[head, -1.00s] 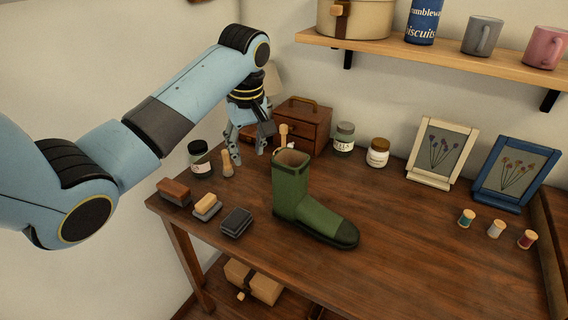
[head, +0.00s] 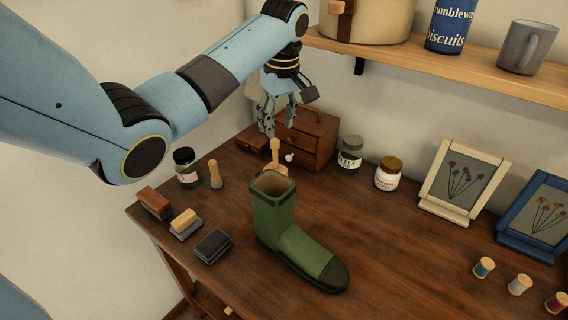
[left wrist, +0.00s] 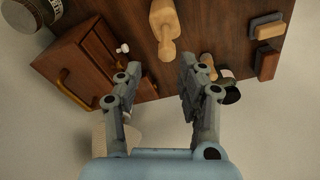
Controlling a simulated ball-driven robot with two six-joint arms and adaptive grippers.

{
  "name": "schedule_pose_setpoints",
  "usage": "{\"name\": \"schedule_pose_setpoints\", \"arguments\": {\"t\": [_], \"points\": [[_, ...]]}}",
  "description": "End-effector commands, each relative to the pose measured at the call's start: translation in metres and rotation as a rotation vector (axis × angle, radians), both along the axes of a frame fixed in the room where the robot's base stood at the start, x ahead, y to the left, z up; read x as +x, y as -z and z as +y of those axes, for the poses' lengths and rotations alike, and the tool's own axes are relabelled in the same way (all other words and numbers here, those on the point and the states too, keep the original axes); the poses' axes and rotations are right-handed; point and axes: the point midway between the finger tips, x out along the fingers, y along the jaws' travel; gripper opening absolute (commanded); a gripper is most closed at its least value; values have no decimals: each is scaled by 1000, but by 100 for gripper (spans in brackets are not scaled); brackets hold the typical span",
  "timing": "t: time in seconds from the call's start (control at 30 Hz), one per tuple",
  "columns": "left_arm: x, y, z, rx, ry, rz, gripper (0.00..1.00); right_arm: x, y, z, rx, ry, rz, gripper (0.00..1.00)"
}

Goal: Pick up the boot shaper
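In the left wrist view the shaper (left wrist: 164,28) shows near the top, beyond the fingertips. My left gripper (head: 278,124) hangs above and behind the shaper, in front of the brown drawer box. Its fingers are spread and empty, as the left wrist view shows (left wrist: 160,66); they look apart from the shaper. My right gripper is out of view.
The wooden drawer box (head: 315,143) stands close beside my left gripper. A dark jar (head: 186,168), a wooden-handled tool (head: 215,174) and brushes (head: 185,221) lie left of the boot. Two jars stand right of the box. A shelf (head: 440,65) overhangs the back.

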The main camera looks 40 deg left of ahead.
Motion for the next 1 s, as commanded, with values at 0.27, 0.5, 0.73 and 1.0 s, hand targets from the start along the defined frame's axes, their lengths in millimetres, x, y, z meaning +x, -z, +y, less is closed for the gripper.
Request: {"name": "schedule_pose_setpoints", "arguments": {"t": [0.27,0.5,0.73,1.0], "points": [[0,42,4,-1,0,2,39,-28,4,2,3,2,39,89],[-5,69,6,-1,-1,5,39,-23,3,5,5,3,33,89],[-5,96,9,0,1,2,39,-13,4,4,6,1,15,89],[-5,98,10,0,2,1,36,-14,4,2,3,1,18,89]]}}
